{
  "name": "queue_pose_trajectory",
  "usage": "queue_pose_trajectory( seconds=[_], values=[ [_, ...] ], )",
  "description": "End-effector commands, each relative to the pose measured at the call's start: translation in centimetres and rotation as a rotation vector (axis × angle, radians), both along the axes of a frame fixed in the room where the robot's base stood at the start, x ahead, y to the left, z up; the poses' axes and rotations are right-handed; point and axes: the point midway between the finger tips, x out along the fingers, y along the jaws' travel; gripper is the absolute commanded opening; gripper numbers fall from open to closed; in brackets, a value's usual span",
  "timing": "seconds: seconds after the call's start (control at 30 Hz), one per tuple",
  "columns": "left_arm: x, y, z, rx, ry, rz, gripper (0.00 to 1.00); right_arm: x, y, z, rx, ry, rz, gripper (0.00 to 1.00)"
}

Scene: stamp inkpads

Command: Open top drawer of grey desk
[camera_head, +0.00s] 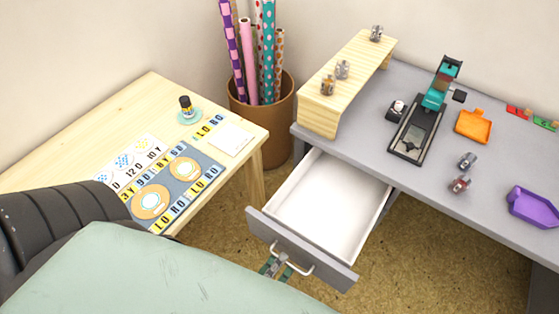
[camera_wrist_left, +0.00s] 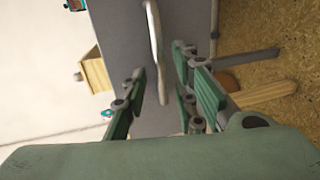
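The grey desk (camera_head: 420,175) stands at the right in the head view. Its top drawer (camera_head: 320,205) is pulled well out, showing an empty white inside. The grey drawer front carries a pale bar handle (camera_head: 297,267), which also shows in the left wrist view (camera_wrist_left: 157,50). My left gripper (camera_head: 277,264) is at the handle's left part. In the left wrist view its green fingers (camera_wrist_left: 158,92) stand apart on either side of the bar, with gaps visible; the gripper looks open. My right gripper is not in view.
A wooden table (camera_head: 95,115) with stamp sheets stands at the left. A brown bin (camera_head: 275,115) with wrapping rolls stands behind the drawer. A wooden riser (camera_head: 345,75), a stamping machine (camera_head: 415,135), an orange tray (camera_head: 473,127) and a purple tray (camera_head: 532,207) are on the desk.

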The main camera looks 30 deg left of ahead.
Motion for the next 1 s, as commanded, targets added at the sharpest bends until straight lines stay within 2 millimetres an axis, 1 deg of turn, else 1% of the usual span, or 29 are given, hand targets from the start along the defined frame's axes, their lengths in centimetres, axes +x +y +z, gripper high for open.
queue_pose_trajectory(
  seconds=[0.17,0.3,0.4,0.5,0.6,0.7,1.0],
  values=[
    [-3.2,0.1,0.6,0.002,0.004,-0.002,0.26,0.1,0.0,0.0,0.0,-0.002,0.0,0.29],
    [-6.3,0.2,1.2,0.001,0.004,-0.002,0.26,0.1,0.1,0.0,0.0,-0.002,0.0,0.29],
    [-8.1,0.3,1.6,0.001,0.003,-0.002,0.26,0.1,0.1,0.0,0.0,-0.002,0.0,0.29],
    [-9.6,0.3,2.0,0.0,0.001,-0.001,0.26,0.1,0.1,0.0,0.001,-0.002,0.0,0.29],
    [-10.5,0.3,2.2,-0.001,0.0,-0.001,0.26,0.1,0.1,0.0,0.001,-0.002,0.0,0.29],
    [-11.0,0.4,2.3,-0.001,-0.001,0.0,0.26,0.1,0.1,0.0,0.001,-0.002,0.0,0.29],
    [-11.1,0.4,2.4,0.0,-0.002,0.0,0.26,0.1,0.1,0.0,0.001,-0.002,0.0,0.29]
  ],
)
